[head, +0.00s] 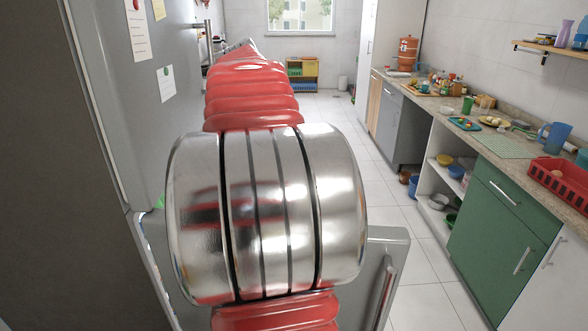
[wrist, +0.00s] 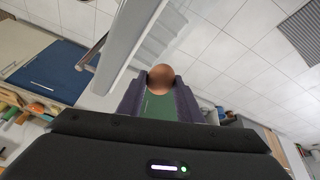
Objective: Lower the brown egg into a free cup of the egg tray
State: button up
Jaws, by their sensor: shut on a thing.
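The brown egg (wrist: 161,78) shows in the wrist view, round and slightly blurred, between the tips of my gripper (wrist: 161,82). The two dark fingers are shut on its sides. In the head view my own red and silver arm fills the middle, and neither the egg nor my gripper can be made out there. I cannot make out the egg tray or any free cup in either view.
A grey fridge-like cabinet (head: 185,95) stands close on the left. A grey door with a handle (head: 385,280) stands low beside my arm. A counter (head: 500,150) with a red basket (head: 562,183) runs along the right. The tiled floor between is clear.

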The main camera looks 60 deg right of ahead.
jog(key=shift+a+f, duration=0.15)
jog(key=shift+f, duration=9.4)
jog(key=o, duration=0.7)
jog(key=shift+o, duration=0.2)
jog(key=d+v, duration=0.1)
jog(key=v, duration=1.4)
jog(key=shift+r, duration=0.5)
